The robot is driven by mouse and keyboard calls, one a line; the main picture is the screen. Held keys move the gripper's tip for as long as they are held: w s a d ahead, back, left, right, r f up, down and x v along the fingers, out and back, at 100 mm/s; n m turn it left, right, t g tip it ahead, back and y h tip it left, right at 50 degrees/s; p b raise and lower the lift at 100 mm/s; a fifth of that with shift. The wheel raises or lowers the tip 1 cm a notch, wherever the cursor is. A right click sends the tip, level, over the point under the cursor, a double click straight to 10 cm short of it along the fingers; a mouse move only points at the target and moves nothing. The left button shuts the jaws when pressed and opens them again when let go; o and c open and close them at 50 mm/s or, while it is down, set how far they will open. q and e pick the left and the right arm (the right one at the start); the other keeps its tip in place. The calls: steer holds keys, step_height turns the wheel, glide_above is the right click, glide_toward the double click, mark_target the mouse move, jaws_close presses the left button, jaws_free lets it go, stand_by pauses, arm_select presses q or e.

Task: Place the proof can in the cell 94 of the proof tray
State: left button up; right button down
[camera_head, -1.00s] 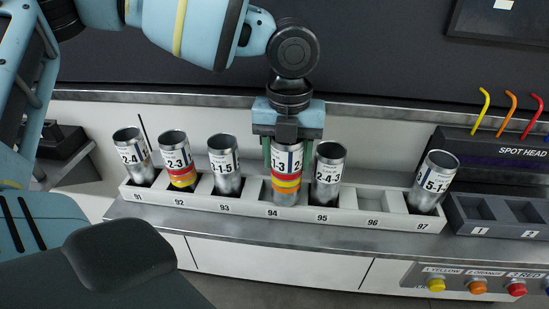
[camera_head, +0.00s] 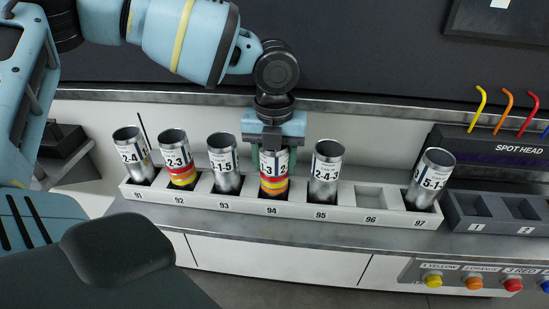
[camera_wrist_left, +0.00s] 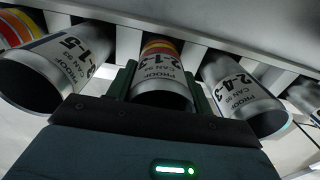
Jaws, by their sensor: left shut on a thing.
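The proof can (camera_head: 274,185) is silver with a white label and red, orange and yellow bands. It stands in cell 94 of the proof tray (camera_head: 340,214), its lower end hidden behind the tray's front wall. My left gripper (camera_head: 273,160) is shut on its upper part from above, one finger on each side. In the left wrist view the can (camera_wrist_left: 162,85) sits between the green fingers, with part of its label readable. Whether its base rests on the cell floor is hidden. My right gripper is not in view.
Other cans stand tilted in cells 91, 92 (camera_head: 177,165), 93 (camera_head: 222,165), 95 (camera_head: 325,175) and 97 (camera_head: 428,180). Cell 96 (camera_head: 371,196) is empty. The spot head unit (camera_head: 515,160) with coloured tubes stands at the right, above dark numbered slots.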

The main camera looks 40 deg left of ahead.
arm_select(q)
steer(key=shift+f, duration=0.15)
steer(key=o, duration=0.9)
steer(key=shift+o, duration=0.2)
step_height(320, 180, up, 12)
steer(key=shift+r+p, duration=0.2)
steer(key=shift+p, duration=0.15)
